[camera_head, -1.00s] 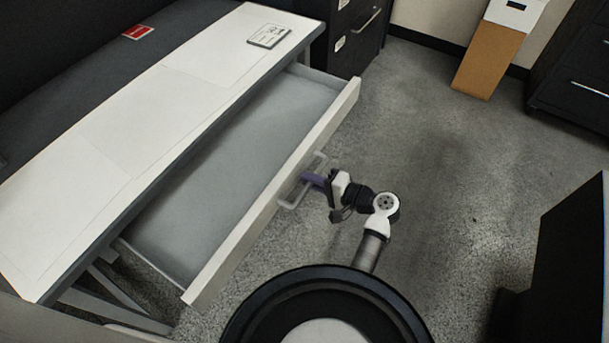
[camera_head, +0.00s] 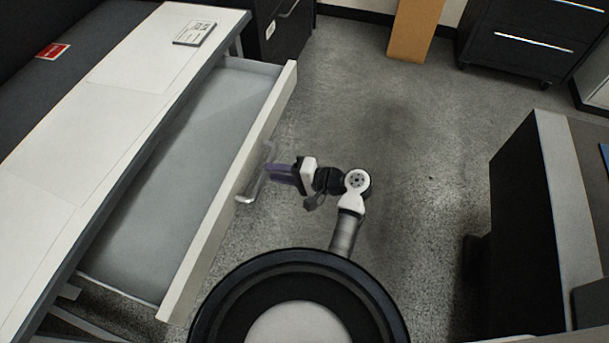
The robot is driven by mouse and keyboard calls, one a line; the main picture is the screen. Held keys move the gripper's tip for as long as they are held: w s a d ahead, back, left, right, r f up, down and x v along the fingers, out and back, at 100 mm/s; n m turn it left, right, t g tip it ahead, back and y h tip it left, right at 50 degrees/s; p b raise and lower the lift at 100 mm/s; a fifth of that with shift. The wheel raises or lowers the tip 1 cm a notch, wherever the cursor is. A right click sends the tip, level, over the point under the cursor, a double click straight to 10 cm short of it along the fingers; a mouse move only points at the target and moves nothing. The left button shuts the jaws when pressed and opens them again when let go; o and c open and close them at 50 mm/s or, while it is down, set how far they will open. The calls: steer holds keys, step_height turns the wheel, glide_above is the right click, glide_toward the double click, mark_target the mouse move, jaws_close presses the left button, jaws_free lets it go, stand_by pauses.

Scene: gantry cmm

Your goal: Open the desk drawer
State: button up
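The desk drawer (camera_head: 185,165) is pulled well out from under the white desk (camera_head: 130,100), and its empty grey interior shows. Its pale front panel (camera_head: 225,193) carries a light bar handle (camera_head: 247,192) on the outer face. My gripper (camera_head: 272,172) has purple fingers and is just to the right of the handle, pointing at it. The fingertips look slightly apart from the handle bar, with nothing seen between them. From this angle I cannot tell how far apart the fingers are.
A black cabinet (camera_head: 283,35) stands beyond the desk's far end. A brown panel (camera_head: 414,30) leans at the back wall. A dark cabinet (camera_head: 530,45) is at the back right, and a dark desk-like unit (camera_head: 520,190) at right. The floor (camera_head: 415,150) between is clear.

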steer(key=b+v, duration=0.1)
steer(key=v, duration=0.9)
steer(key=shift+r, duration=0.1)
